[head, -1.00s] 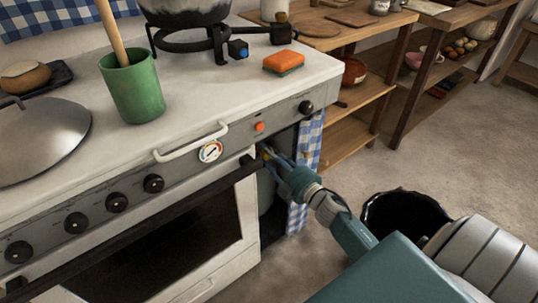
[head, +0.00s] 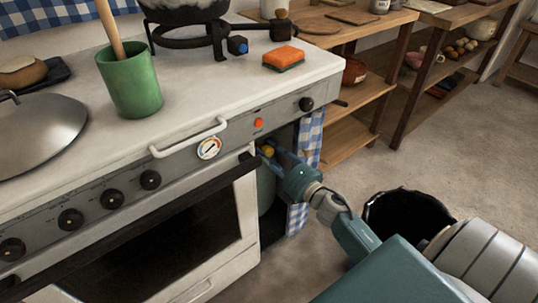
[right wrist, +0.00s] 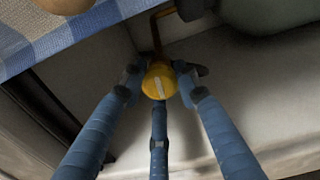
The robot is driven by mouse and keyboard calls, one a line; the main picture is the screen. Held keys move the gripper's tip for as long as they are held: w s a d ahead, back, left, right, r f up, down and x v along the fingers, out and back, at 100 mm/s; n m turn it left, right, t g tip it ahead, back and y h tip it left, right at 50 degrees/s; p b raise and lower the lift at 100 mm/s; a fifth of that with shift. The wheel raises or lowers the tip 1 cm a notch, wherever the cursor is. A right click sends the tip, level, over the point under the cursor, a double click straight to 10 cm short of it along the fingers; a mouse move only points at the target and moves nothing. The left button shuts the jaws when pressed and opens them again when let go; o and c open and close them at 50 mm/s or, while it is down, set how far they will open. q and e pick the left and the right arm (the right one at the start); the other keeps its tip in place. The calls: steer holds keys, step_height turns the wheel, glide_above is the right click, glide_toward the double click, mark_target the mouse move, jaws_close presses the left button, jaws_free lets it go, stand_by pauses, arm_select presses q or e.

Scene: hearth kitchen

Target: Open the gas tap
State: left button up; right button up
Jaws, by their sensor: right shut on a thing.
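The gas tap has a round yellow knob with a pale line across its face. It shows in the right wrist view (right wrist: 158,80) and, small, in the head view (head: 267,151). My right gripper (head: 272,155) reaches into the open cupboard at the right end of the stove. In the right wrist view its blue fingers (right wrist: 159,88) are closed around the yellow knob, one finger below and one at each side. The pale line runs nearly upright in that view. A yellow-brown pipe (right wrist: 156,32) runs up behind the knob. My left gripper is not in view.
A blue checked curtain (head: 311,137) hangs beside the cupboard opening. A greenish gas bottle (head: 266,188) stands inside. The oven door handle (head: 150,220) is close to the left of my gripper. A black bin (head: 405,217) stands on the floor near my right arm.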

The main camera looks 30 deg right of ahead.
steer(key=shift+a+n, duration=0.25)
steer(key=shift+n, duration=0.35)
steer(key=shift+f, duration=0.1)
steer(key=o, duration=1.2)
steer(key=shift+c, duration=0.2)
steer(key=shift+s, duration=0.1)
steer(key=shift+s+d, duration=0.1)
steer(key=shift+s, duration=0.2)
steer(key=s, duration=1.1)
steer(key=shift+d, duration=0.4)
